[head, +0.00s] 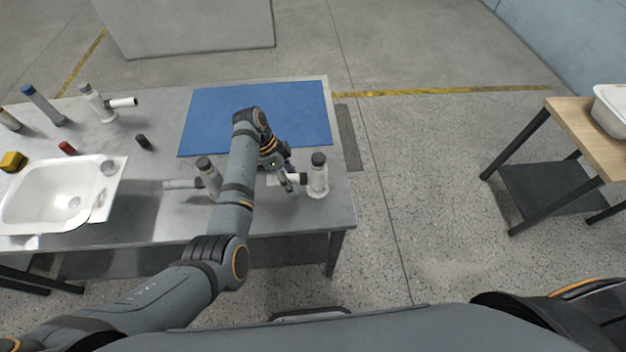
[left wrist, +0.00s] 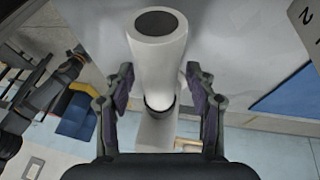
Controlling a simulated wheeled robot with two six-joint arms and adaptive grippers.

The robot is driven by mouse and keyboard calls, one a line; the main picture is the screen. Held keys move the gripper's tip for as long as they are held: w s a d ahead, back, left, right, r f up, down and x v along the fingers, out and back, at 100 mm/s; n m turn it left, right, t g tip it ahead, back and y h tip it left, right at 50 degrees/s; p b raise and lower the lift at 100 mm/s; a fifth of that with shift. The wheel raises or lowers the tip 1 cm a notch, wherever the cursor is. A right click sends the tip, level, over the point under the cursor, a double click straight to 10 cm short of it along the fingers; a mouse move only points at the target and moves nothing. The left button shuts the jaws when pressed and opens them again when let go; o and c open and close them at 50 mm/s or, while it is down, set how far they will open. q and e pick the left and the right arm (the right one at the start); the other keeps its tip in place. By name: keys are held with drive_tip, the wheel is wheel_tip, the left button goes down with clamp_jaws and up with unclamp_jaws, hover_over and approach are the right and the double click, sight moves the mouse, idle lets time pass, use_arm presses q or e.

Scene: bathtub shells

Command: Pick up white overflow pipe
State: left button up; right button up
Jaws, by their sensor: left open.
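A white overflow pipe (head: 318,180) with a dark top and a short side branch stands upright near the right end of the grey table. My left gripper (head: 289,180) is beside it, on its left, at the side branch. In the left wrist view the white pipe (left wrist: 158,55) rises between the two open fingers of the gripper (left wrist: 160,88), with a visible gap on each side. The fingers are not closed on it. Its lower part is partly hidden by the gripper body. My right gripper is not in view.
A similar pipe (head: 207,176) stands left of my forearm, partly hidden by it, and another (head: 97,103) stands at the back left. A blue mat (head: 300,112) lies behind. A white basin (head: 112,190) is at left. A wooden-topped table (head: 575,125) stands apart at right.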

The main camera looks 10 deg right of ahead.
sight(291, 176)
use_arm(q)
drive_tip(key=shift+f, duration=0.1)
clamp_jaws()
idle(0.4)
drive_tip(key=shift+r+b, duration=0.2)
drive_tip(key=shift+b, duration=0.1)
wheel_tip(291, 176, up, 10)
drive_tip(key=p, duration=1.1)
drive_tip(key=shift+r+p, duration=0.25)
drive_tip(key=shift+p, duration=0.1)
drive_tip(key=shift+f, duration=0.1)
drive_tip(key=shift+f, duration=0.1)
